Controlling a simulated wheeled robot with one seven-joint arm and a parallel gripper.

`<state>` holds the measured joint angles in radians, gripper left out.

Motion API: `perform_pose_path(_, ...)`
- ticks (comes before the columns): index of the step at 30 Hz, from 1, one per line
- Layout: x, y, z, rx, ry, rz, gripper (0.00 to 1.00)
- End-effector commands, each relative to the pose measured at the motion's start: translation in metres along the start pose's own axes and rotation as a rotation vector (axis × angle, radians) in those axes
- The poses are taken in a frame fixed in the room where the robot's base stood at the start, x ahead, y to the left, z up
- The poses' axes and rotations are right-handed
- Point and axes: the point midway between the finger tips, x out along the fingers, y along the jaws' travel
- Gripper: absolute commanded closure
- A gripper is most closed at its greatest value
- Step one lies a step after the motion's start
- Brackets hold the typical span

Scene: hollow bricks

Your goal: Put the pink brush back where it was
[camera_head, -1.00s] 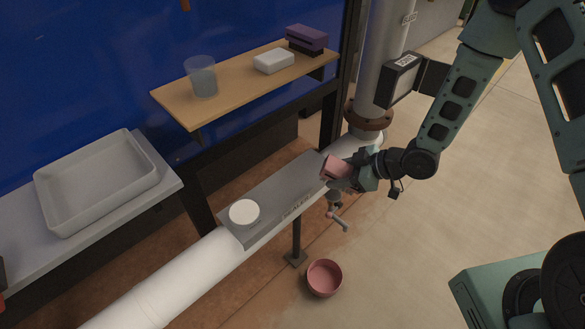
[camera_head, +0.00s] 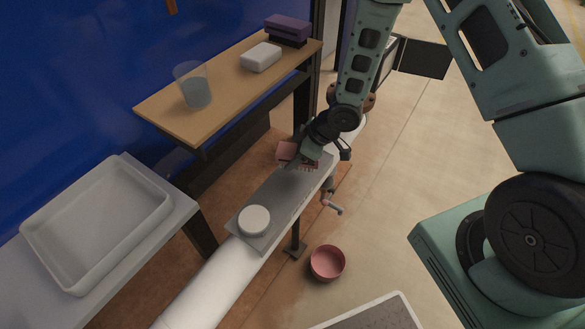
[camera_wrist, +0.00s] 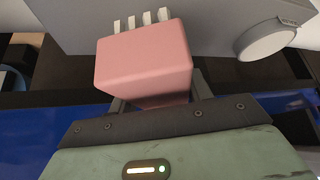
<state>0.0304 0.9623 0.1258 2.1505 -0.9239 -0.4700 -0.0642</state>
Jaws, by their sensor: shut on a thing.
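The pink brush (camera_head: 286,151) is a blocky pink piece held over the far part of the narrow grey ledge (camera_head: 282,203). In the wrist view the pink brush (camera_wrist: 145,62) fills the middle, with several short white bristle tufts along its far edge. My gripper (camera_head: 303,156) is shut on it; the gripper fingers also show in the wrist view (camera_wrist: 160,98) on both sides of its near end. In the head view my gripper partly hides the brush, and I cannot tell its exact height above the ledge.
A white round lid-like disc (camera_head: 254,220) sits at the ledge's near end. The wooden shelf (camera_head: 222,105) holds a clear cup (camera_head: 194,85), a white block (camera_head: 261,57) and a purple block (camera_head: 288,27). A pink bowl (camera_head: 327,262) is on the floor; a grey tray (camera_head: 60,270) stands left.

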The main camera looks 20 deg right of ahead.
Motion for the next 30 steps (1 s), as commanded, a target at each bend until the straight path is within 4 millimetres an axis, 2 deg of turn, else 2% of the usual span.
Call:
perform_pose_path(12, 0.037, 0.000, 0.024, -0.003, 0.001, -0.001, 0.69)
perform_pose_path(22, 0.040, 0.000, 0.025, -0.002, 0.002, 0.000, 0.69)
perform_pose_path(23, 0.039, 0.000, 0.025, -0.002, 0.002, 0.000, 0.43)
perform_pose_path(24, 0.039, 0.000, 0.025, -0.002, 0.002, 0.000, 0.32)
perform_pose_path(30, 0.039, 0.000, 0.024, -0.002, 0.002, 0.000, 0.29)
